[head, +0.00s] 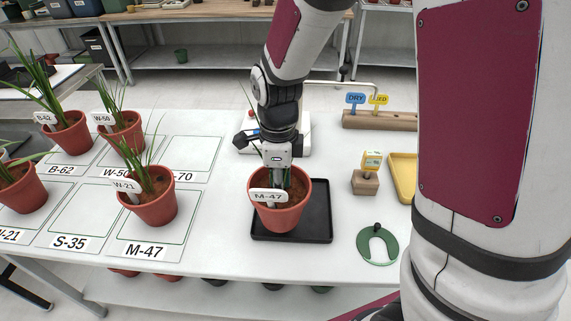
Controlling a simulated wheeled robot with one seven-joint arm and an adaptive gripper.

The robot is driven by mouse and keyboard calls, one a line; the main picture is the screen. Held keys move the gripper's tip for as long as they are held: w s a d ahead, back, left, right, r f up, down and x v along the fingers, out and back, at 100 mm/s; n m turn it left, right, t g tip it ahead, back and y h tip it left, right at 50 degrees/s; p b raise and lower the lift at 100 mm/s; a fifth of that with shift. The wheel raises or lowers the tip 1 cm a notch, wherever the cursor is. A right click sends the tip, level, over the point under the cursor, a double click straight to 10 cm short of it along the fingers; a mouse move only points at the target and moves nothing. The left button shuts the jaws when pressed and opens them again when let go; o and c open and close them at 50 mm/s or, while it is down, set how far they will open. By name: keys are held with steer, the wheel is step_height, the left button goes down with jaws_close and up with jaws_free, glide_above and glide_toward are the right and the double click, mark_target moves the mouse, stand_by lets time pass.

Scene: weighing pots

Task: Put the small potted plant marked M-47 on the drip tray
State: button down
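The potted plant marked M-47 (281,217) is a terracotta pot with brown soil and a white label, upright over the left part of the black drip tray (321,234). Its left side reaches to the tray's left edge. I cannot tell whether its base rests on the tray or is slightly above it. My gripper (278,178) points down over the pot, at its back rim and leaves. Its fingertips are hidden behind the label and plant, so its grip on the pot does not show clearly.
Pot W-21 (154,205) stands at the square labelled M-47; pots W-50 (125,133) and B-62 (69,136) stand behind. A white device (305,136) is behind my gripper. A wooden block (365,183), green ring (364,247) and yellow tray (402,178) lie right.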

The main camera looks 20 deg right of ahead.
mark_target(294, 166)
steer(key=w+d, duration=0.4)
steer(key=d, duration=0.1)
steer(key=shift+w+f, duration=0.2)
steer(key=shift+f, duration=1.85)
steer(key=shift+f+b, duration=0.2)
steer(key=shift+b, duration=0.1)
steer(key=c, duration=1.4)
jaws_free()
steer(key=shift+c, duration=0.2)
steer(key=shift+r, duration=0.1)
